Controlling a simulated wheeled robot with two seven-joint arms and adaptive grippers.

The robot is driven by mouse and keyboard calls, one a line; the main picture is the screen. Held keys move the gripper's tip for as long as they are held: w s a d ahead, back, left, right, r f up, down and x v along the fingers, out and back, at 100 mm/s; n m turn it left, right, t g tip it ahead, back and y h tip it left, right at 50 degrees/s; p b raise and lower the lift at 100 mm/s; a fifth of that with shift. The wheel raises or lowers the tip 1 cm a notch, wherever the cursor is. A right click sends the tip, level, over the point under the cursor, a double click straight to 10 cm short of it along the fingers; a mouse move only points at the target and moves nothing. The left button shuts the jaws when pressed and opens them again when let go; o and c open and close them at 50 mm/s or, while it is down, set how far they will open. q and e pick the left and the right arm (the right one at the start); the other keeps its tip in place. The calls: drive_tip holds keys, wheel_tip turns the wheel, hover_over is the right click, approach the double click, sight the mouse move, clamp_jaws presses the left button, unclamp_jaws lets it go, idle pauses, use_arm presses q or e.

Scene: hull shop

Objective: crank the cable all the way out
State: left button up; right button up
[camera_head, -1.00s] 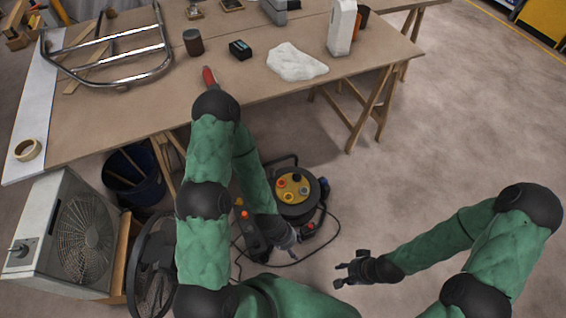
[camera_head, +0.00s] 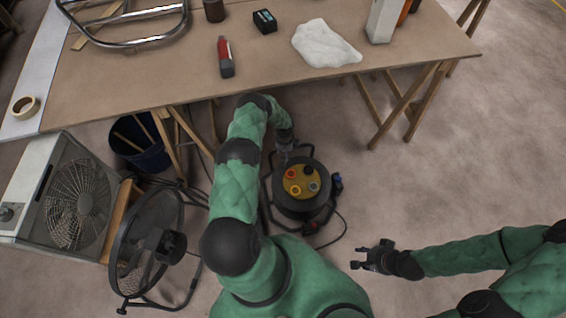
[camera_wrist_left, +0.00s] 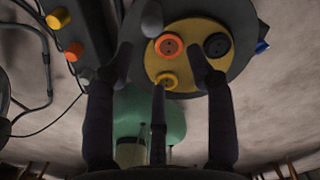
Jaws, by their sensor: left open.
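The cable reel (camera_head: 322,205) stands on the floor below the table. It is a dark drum with a yellow face (camera_head: 299,187) carrying several round sockets. Its black cable (camera_head: 345,232) curves over the floor to the right. My left gripper (camera_head: 285,150) is at the reel's far edge. In the left wrist view the open fingers (camera_wrist_left: 163,62) point at the reel (camera_wrist_left: 245,35). A rounded grey knob (camera_wrist_left: 152,20), perhaps the crank's, shows just beyond the fingertips, with no grip on it. My right gripper (camera_head: 366,260) is open and empty, right of the reel.
A black fan (camera_head: 140,240) and a white box fan unit (camera_head: 50,195) stand at the left. A blue bucket (camera_head: 140,145) and trestle legs (camera_head: 405,105) are under the table (camera_head: 130,85). A box with coloured knobs (camera_wrist_left: 85,30) lies beside the reel. Floor at the right is clear.

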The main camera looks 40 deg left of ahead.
sight(283, 159)
use_arm(q)
drive_tip(key=shift+a+f+m, duration=0.2)
drive_tip(key=shift+a+m, duration=0.1)
drive_tip(key=shift+a, duration=0.25)
drive_tip(key=shift+a+f, duration=0.15)
drive_tip(key=shift+f, duration=0.1)
wheel_tip(283, 159, down, 10)
drive_tip(key=b, duration=0.4)
drive_tip(key=shift+b, duration=0.4)
drive_tip(key=shift+c, duration=0.2)
clamp_jaws()
